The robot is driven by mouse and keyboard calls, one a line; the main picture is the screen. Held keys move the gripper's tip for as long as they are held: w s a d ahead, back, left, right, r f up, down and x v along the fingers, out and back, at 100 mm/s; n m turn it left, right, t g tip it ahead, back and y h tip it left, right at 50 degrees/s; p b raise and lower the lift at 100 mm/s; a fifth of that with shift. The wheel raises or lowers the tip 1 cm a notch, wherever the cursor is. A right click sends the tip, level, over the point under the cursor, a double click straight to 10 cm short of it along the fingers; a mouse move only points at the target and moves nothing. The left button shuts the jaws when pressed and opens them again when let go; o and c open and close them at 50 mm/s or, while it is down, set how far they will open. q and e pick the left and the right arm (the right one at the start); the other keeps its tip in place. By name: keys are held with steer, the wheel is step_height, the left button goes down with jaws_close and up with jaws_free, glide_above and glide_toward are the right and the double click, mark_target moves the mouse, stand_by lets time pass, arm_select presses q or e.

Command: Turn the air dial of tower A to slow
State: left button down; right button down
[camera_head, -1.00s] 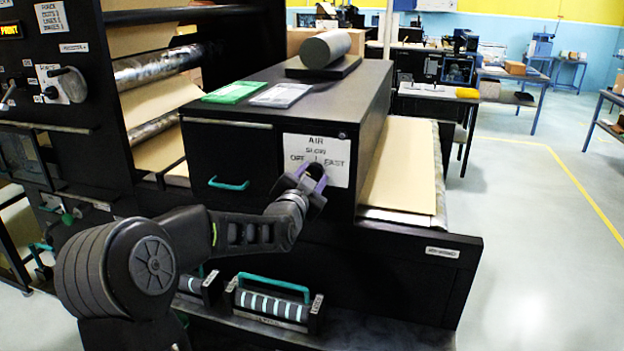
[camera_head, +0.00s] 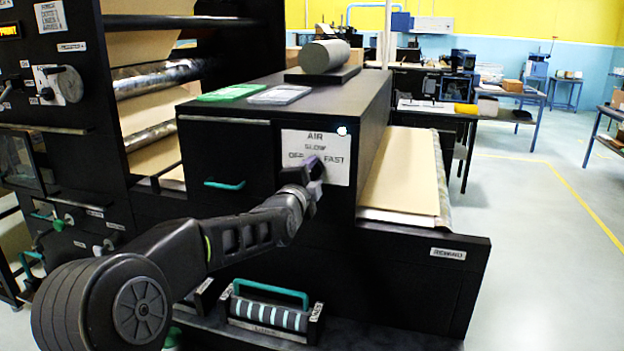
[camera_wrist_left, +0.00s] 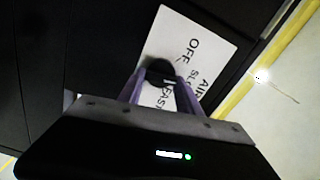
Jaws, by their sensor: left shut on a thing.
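The air dial (camera_wrist_left: 160,70) is a dark round knob on a white plate (camera_head: 335,142) lettered AIR, OFF, SLOW and FAST, on the front of a black cabinet. My left gripper (camera_head: 314,170) reaches it from below and left. In the left wrist view its two purple fingers (camera_wrist_left: 160,86) are shut on the dial, one on each side. A pale mark shows on the knob, but which word it points at is hard to tell. In the head view the fingers hide most of the dial. My right gripper is not in view.
A small lamp (camera_head: 342,131) glows white at the plate's upper right corner. A teal drawer handle (camera_head: 224,184) is left of the plate. A teal-handled roller unit (camera_head: 268,308) sits below my forearm. Free floor (camera_head: 540,270) lies to the right.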

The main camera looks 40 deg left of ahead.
arm_select(q)
steer(key=shift+f+m, duration=0.1)
steer(key=shift+m, duration=1)
steer(key=c, duration=0.8)
jaws_free()
steer(key=b+v, duration=0.1)
steer(key=v, duration=0.6)
steer(key=shift+s+d+b, duration=0.15)
steer(key=shift+s+b, duration=0.15)
steer(key=shift+s, duration=0.1)
